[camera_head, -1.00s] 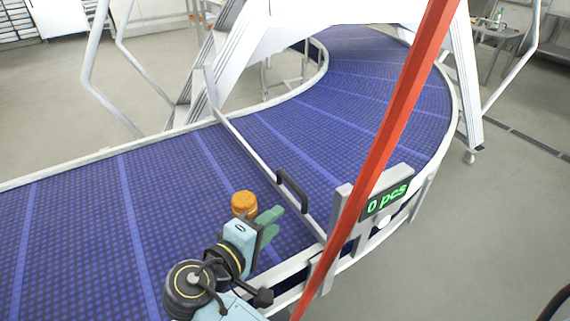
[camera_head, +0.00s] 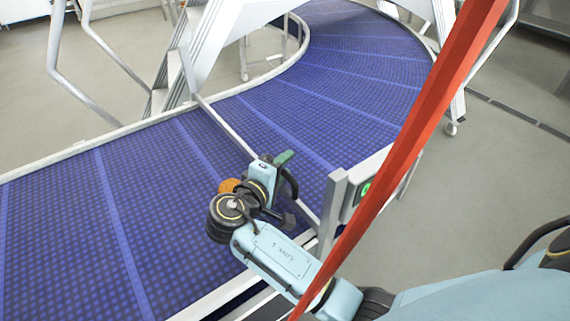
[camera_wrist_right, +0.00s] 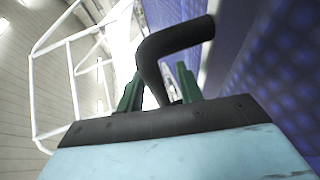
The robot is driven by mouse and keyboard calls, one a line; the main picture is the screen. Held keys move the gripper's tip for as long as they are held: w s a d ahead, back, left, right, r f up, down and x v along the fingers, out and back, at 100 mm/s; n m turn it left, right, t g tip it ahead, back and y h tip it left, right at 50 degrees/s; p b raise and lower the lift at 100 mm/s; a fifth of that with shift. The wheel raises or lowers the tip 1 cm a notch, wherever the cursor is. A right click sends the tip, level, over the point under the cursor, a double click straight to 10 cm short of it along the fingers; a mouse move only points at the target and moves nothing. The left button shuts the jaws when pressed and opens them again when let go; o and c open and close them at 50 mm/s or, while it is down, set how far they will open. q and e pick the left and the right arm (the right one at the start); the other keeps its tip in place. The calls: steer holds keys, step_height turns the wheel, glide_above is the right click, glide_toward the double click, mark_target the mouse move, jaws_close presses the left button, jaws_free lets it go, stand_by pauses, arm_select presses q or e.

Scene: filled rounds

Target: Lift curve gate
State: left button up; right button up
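The curve gate (camera_head: 222,123) is a thin grey bar lying low across the blue belt, with a black handle (camera_head: 292,184) near its right end. My right gripper (camera_head: 284,158) is at this handle. In the right wrist view the black handle (camera_wrist_right: 150,62) passes between the two green fingers of my right gripper (camera_wrist_right: 160,90). The fingers stand apart, with a visible gap beside the handle, so I do not see them clamped. My left gripper is not in view.
The blue conveyor (camera_head: 130,180) curves away to the back right. An orange round thing (camera_head: 229,185) shows partly behind my right wrist. A red bar (camera_head: 420,125) slants across the view in front. A grey post (camera_head: 330,205) and a mostly hidden display stand at the belt's right edge.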

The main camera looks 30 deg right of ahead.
steer(key=shift+w+d, duration=0.25)
steer(key=shift+d, duration=0.15)
steer(key=shift+c, duration=0.2)
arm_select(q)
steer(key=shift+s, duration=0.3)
arm_select(e)
jaws_close()
arm_select(q)
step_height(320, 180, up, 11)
steer(key=p, duration=1)
steer(key=shift+p, duration=0.4)
arm_select(e)
step_height(320, 180, up, 12)
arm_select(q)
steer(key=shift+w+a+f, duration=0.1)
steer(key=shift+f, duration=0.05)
arm_select(e)
steer(key=shift+f, duration=0.1)
steer(key=shift+o, duration=0.2)
jaws_free()
steer(key=shift+f, duration=0.1)
